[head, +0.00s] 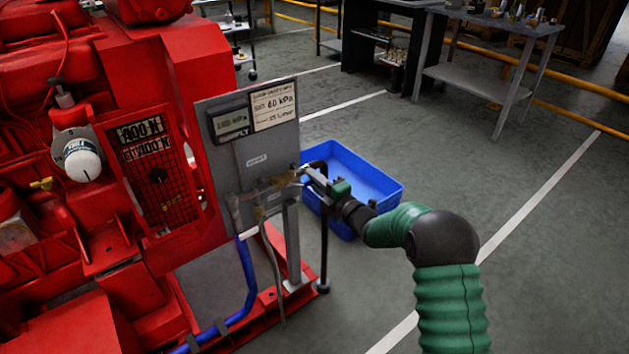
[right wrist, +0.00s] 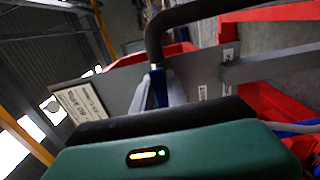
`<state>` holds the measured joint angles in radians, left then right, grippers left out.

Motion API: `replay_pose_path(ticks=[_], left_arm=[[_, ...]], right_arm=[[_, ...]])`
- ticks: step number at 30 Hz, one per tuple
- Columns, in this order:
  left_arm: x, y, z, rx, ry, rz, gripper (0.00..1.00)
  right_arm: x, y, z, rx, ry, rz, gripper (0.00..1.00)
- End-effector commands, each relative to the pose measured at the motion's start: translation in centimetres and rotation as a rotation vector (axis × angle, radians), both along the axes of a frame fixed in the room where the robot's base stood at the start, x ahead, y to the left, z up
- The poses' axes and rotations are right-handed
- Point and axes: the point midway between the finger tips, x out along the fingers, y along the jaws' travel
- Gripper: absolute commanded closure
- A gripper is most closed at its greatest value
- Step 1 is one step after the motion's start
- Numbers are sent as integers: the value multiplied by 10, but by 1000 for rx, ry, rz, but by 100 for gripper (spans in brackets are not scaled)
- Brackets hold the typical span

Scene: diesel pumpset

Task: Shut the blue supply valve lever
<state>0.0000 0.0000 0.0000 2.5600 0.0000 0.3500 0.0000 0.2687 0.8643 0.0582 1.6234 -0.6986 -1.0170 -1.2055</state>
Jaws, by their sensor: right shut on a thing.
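A grey panel (head: 225,165) stands beside the red engine, with brass valve fittings (head: 283,180) low on its face. My right gripper (head: 304,177) reaches in from the right to the panel's right edge at the height of these fittings. In the right wrist view, the gripper (right wrist: 158,92) is shut on a narrow blue piece, the blue lever (right wrist: 158,86), between its pale fingers. In the head view the lever is too small and hidden to make out. My left gripper is out of view.
A black bent hose (head: 323,230) hangs close to the gripper; it crosses the right wrist view (right wrist: 155,40). A blue hose (head: 247,275) runs down below the panel. A blue bin (head: 375,193) sits on the floor behind my right arm. Open floor lies to the right.

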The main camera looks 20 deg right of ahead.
Motion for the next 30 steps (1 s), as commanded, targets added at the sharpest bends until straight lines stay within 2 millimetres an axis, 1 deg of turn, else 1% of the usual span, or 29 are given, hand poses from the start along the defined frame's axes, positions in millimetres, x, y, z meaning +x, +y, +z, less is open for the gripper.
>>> replay_pose_path(ticks=[1, 2, 23, 30], left_arm=[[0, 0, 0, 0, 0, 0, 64], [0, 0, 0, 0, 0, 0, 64], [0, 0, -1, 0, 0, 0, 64], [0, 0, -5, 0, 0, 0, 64]], right_arm=[[-1, 0, -4, -2, 8, 0, 100], [-1, 0, -4, -2, 9, 0, 100], [-2, 0, -7, -3, 13, 1, 100], [-2, 0, -6, -37, 2, 1, 100]])
